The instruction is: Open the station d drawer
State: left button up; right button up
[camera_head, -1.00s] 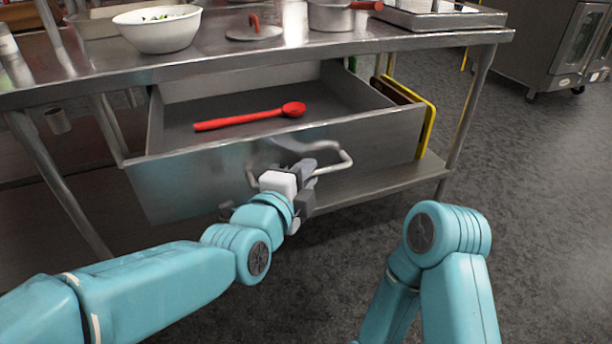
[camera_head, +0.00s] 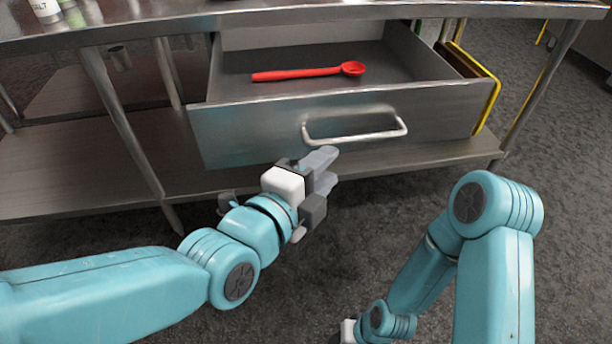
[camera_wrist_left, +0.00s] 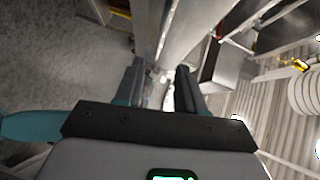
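The steel drawer (camera_head: 240,130) under the counter stands pulled out, with its inside showing. A red spoon (camera_head: 310,73) lies in it. The bar handle (camera_head: 385,134) on the drawer front is bare. My left gripper (camera_head: 328,171) is just below and left of the handle, apart from it, with its fingers spread and nothing held. In the left wrist view its two dark fingers (camera_wrist_left: 160,90) also stand apart. My right gripper (camera_head: 344,335) shows only in part at the bottom edge; its fingers are cut off. No station label is readable.
The steel counter (camera_head: 300,14) runs above the drawer. A lower shelf (camera_head: 75,180) runs below, between metal legs. Yellow-edged boards (camera_head: 490,95) stand at the drawer's right. A salt container (camera_head: 45,10) is at the top left. The dark floor in front is clear.

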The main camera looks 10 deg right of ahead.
pick_arm(q)
jog(key=v, duration=0.4)
jog(key=shift+s+a, duration=0.2)
jog(key=shift+s, duration=0.05)
